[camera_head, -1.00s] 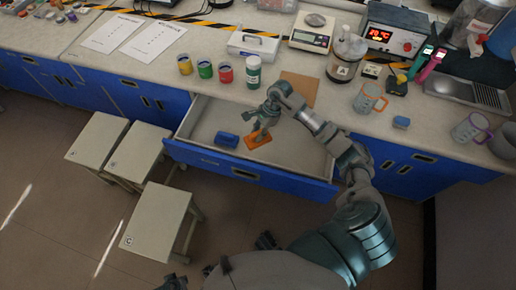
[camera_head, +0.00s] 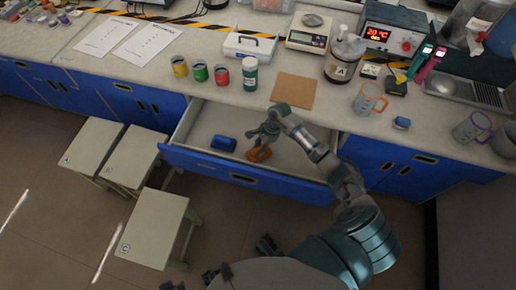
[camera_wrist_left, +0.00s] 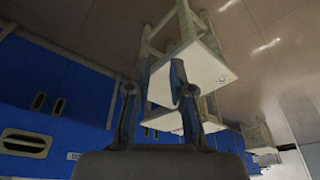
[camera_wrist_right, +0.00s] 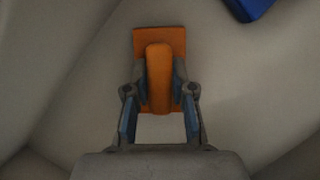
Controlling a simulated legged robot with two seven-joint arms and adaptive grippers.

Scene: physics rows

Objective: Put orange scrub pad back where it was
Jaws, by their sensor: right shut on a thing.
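The orange scrub pad (camera_head: 259,154) is in the open drawer (camera_head: 205,128), right of a blue block-like item (camera_head: 223,143). My right gripper (camera_head: 264,138) reaches into the drawer from above and is shut on the pad's raised grip. In the right wrist view the pad (camera_wrist_right: 158,42) shows a flat orange base, with its rounded grip between the two fingertips (camera_wrist_right: 160,82). I cannot tell whether the base touches the drawer floor. My left gripper (camera_wrist_left: 160,85) is open and empty in the left wrist view, with stools and blue cabinet fronts beyond it.
Several stools (camera_head: 152,228) stand left. The drawer's blue front (camera_head: 245,178) rises between me and the pad.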

